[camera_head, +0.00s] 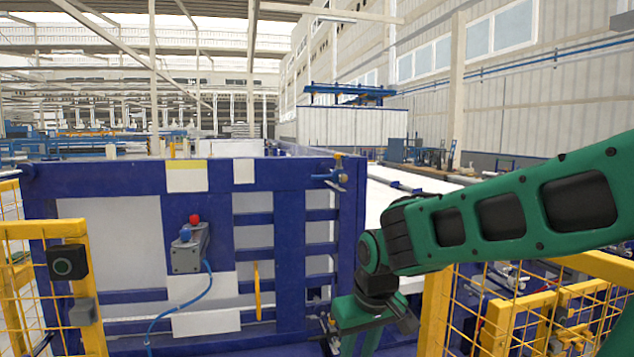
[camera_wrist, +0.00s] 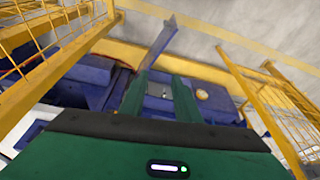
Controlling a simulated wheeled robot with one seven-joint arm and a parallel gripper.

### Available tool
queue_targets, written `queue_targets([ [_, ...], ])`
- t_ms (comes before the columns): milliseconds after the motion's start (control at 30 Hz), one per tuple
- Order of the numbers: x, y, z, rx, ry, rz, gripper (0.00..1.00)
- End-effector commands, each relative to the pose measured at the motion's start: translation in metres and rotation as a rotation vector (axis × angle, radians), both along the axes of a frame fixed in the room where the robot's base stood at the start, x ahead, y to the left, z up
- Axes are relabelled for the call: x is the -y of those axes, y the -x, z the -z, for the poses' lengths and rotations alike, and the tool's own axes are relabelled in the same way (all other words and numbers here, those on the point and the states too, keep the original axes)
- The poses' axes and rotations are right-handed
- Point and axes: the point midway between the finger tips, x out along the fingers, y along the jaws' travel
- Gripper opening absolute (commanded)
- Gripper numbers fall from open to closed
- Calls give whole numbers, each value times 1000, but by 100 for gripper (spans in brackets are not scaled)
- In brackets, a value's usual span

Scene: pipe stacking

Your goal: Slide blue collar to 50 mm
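In the wrist view my gripper (camera_wrist: 161,76) shows as two green fingers with a clear gap between them. It is open, and no object is visibly clamped in it. Blue machine parts (camera_wrist: 100,75) lie beyond and beside the fingers, and a slanting blue bar (camera_wrist: 158,42) shows past the fingertips. I cannot make out which blue part, if any, is the collar, and no 50 mm mark is readable. In the head view my wrist hangs low at the right of a large blue frame (camera_head: 283,205); my fingertips are not clear there.
A grey box with red and blue knobs (camera_head: 188,250) is on the blue frame, with a blue cable below. Yellow mesh fences (camera_head: 500,310) stand at right and left; one left post carries a button box (camera_head: 67,262). A pale round part (camera_wrist: 202,95) is right of my fingers.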

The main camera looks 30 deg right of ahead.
Motion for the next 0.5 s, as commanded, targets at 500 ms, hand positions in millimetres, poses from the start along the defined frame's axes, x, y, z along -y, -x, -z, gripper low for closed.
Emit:
queue_targets([
  [500,94,-194,15,-1,276,-167,30],
])
